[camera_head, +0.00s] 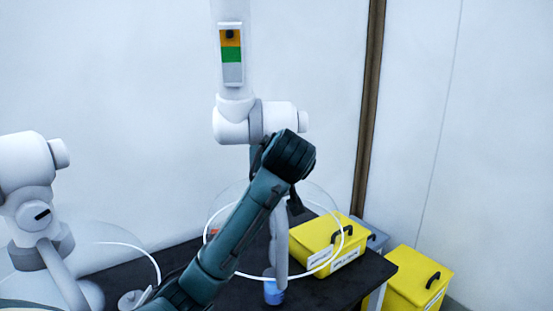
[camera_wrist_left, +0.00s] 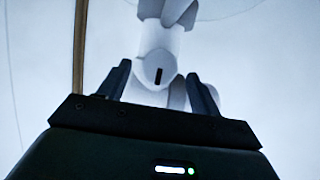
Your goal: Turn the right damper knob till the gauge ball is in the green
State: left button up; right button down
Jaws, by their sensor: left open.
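The right stack's gauge (camera_head: 231,70) is a strip with orange on top, green in the middle and grey below. Its dark ball (camera_head: 230,34) sits in the orange, above the green. Below it is the white joint (camera_head: 233,124) of the right stack. My left gripper is at this joint, mostly hidden behind my dark wrist in the head view. In the left wrist view my left gripper (camera_wrist_left: 160,80) is open, its fingers on either side of the white damper knob (camera_wrist_left: 150,60) with a dark slot. I cannot tell whether they touch it. My right gripper is out of view.
The left stack's joint (camera_head: 28,160) and its slotted knob (camera_head: 41,214) stand at the left. A clear hood (camera_head: 325,265) with a white rim hangs below the right stack. Yellow boxes (camera_head: 320,238) are on and beside the dark table (camera_head: 375,275). A brown post (camera_head: 368,110) runs up the wall.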

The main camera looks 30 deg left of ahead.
pick_arm(q)
jog(key=shift+x, duration=1.15)
jog(key=shift+c, duration=0.5)
jog(key=c, duration=0.8)
jog(key=m+g+y, duration=0.1)
jog(key=m+y, duration=0.1)
jog(key=m, duration=0.1)
jog(key=shift+d, duration=0.1)
jog(key=shift+c, duration=0.3)
jog(key=o, duration=1)
jog(key=shift+c, duration=0.2)
jog(key=shift+d, duration=0.1)
